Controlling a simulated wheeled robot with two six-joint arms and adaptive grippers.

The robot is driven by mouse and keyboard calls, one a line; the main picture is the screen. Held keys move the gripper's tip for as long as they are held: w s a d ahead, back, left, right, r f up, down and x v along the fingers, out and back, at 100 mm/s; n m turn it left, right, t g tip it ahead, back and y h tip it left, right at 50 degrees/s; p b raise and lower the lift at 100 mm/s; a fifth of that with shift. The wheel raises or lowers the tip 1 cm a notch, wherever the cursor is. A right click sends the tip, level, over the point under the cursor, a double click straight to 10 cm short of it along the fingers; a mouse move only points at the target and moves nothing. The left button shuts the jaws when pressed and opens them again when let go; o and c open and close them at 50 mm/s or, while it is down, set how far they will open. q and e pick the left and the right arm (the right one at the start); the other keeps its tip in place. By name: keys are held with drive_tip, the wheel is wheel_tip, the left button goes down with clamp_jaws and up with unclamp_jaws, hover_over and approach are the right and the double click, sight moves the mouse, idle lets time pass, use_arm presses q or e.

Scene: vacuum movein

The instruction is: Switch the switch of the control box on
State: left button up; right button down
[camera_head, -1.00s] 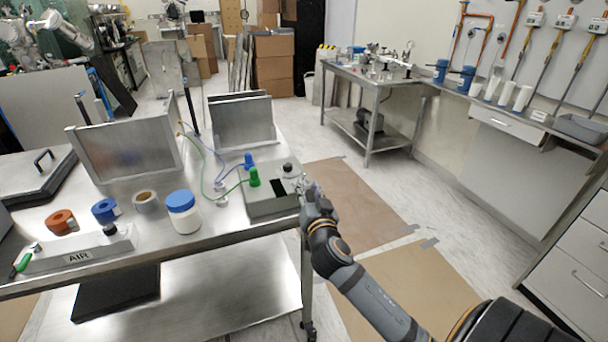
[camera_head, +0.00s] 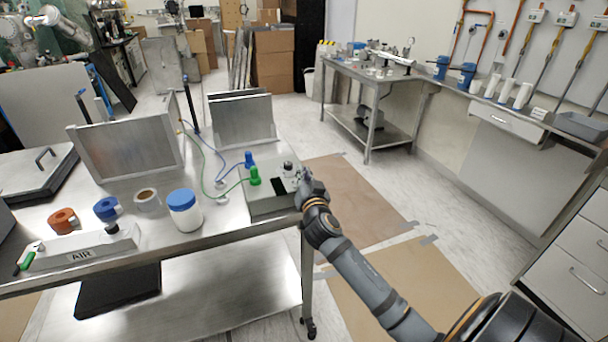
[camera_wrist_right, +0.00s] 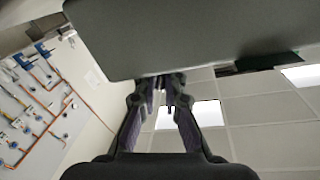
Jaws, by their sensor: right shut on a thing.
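The grey control box (camera_head: 262,205) sits at the right end of the steel table, with a dark window, a black knob (camera_head: 288,168) and green and blue plugs on top. My right gripper (camera_head: 303,179) is at the box's right edge. In the right wrist view, a broad grey face of the control box (camera_wrist_right: 190,35) fills the top. There my right gripper's fingertips (camera_wrist_right: 161,82) are closed together at its edge, on the small switch, which the fingers mostly hide. I cannot tell the switch's position. My left gripper is not in view.
A white jar with a blue lid (camera_head: 185,211), tape rolls (camera_head: 107,209) and an AIR panel (camera_head: 80,254) stand left of the box. Thin hoses run to its plugs.

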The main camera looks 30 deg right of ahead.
drive_tip(key=shift+n, duration=0.3)
drive_tip(key=shift+a+f+n+b, duration=0.1)
drive_tip(key=shift+a+n+b, duration=0.1)
drive_tip(key=shift+n+b, duration=0.45)
drive_tip(key=n, duration=0.2)
drive_tip(key=shift+w+a+n+t+b, duration=0.1)
drive_tip(key=shift+a+n+t+b, duration=0.2)
drive_tip(key=shift+n+b, duration=0.05)
drive_tip(key=n, duration=0.3)
drive_tip(key=shift+w+a+t+b, duration=0.1)
drive_tip(key=shift+a+t+b, duration=0.25)
drive_tip(key=shift+t+b, duration=0.05)
drive_tip(key=shift+a+n, duration=0.2)
drive_tip(key=shift+n, duration=1.2)
drive_tip(key=shift+y, duration=0.3)
drive_tip(key=c, duration=1.5)
unclamp_jaws()
